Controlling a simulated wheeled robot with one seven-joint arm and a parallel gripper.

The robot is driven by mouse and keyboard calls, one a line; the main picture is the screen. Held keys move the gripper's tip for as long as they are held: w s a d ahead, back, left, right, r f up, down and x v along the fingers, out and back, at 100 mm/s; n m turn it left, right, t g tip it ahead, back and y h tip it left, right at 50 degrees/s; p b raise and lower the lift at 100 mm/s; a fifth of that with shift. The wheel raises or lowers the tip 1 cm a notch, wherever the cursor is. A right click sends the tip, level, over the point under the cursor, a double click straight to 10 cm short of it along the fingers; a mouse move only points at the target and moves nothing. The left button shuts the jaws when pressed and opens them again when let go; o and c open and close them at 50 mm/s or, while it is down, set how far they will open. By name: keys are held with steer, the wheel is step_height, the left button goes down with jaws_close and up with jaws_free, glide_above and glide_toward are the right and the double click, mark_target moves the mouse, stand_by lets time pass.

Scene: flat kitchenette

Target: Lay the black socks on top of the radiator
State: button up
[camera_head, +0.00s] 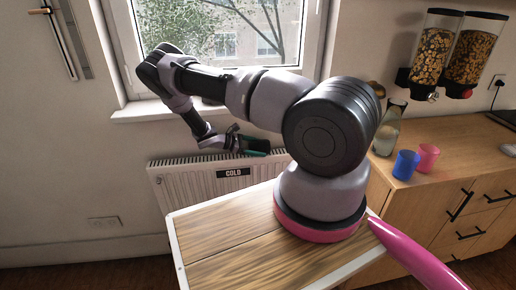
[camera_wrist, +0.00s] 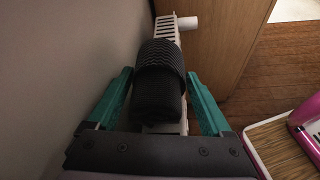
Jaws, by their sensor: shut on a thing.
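The black socks (camera_wrist: 158,85) are a rolled, ribbed dark bundle between the teal fingers of my gripper (camera_wrist: 158,75) in the wrist view. My gripper is shut on them. The white radiator (camera_head: 185,190) stands under the window in the head view, with a slotted top and a "COLD" label. My gripper (camera_head: 256,146) is at its top edge there, and the socks are hard to make out. In the wrist view the radiator's slotted top (camera_wrist: 168,28) shows beyond and below the socks. I cannot tell whether the socks touch it.
The window sill (camera_head: 150,110) is just above the radiator. A wooden cabinet (camera_head: 440,175) stands to the right, with a glass vase (camera_head: 387,130), a blue cup (camera_head: 405,164) and a pink cup (camera_head: 428,157) on top. The wall is close on the left in the wrist view.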

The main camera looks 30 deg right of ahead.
steer(key=shift+f, duration=0.1)
steer(key=o, duration=1.1)
steer(key=shift+a+r, duration=0.1)
steer(key=shift+r, duration=0.15)
steer(key=v, duration=1.1)
steer(key=shift+a+r, duration=0.1)
steer(key=shift+a, duration=0.25)
